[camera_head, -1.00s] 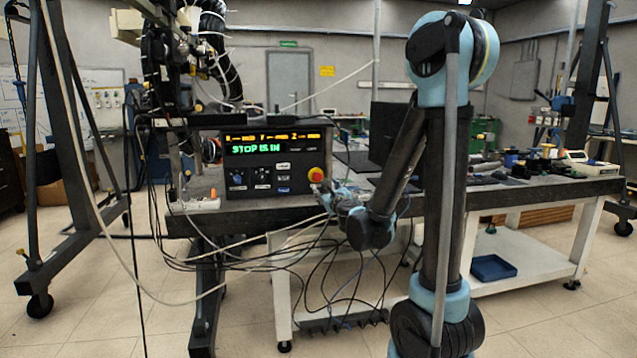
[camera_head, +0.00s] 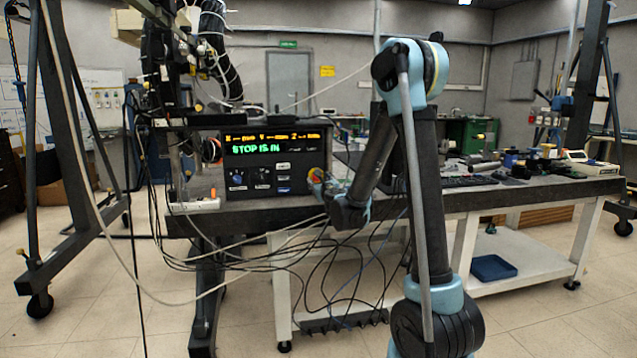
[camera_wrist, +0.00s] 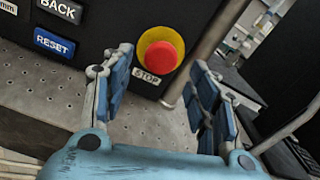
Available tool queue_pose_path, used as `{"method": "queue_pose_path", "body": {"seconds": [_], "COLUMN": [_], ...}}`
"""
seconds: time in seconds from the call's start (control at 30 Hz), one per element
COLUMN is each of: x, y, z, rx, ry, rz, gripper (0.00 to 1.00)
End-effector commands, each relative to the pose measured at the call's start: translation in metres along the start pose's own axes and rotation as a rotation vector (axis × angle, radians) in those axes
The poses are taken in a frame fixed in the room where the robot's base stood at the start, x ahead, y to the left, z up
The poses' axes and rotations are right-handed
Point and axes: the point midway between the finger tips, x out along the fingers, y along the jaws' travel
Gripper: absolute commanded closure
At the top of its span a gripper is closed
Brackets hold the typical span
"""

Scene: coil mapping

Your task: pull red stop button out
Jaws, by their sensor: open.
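The red stop button (camera_wrist: 158,58) sits in a yellow ring on the black control box, above a STOP label (camera_wrist: 146,77). In the wrist view my gripper (camera_wrist: 165,75) is open, with one blue-padded finger on each side of the button's line. The button lies ahead between and slightly beyond the fingertips; I cannot tell the exact gap. In the head view my gripper (camera_head: 325,182) is at the box's right front and hides most of the button. The control box (camera_head: 262,165) has a display reading "STOP IS IN" (camera_head: 252,149).
BACK (camera_wrist: 58,9) and RESET (camera_wrist: 54,43) buttons are left of the stop button. A grey post (camera_wrist: 205,50) stands close on its right. The box stands on a perforated metal table (camera_wrist: 70,105). Loose cables (camera_head: 290,245) hang below the table's front edge.

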Motion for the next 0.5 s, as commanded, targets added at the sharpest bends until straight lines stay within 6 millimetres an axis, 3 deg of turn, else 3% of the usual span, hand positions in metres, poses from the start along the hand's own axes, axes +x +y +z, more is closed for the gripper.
{"method": "queue_pose_path", "body": {"seconds": [0.2, 0.5], "x": [0.032, 0.047], "y": [0.000, 0.000], "z": [0.000, 0.000], "rx": [0.000, 0.000], "ry": [0.000, 0.000], "rz": [0.000, 0.000], "gripper": [0.46, 0.46]}}
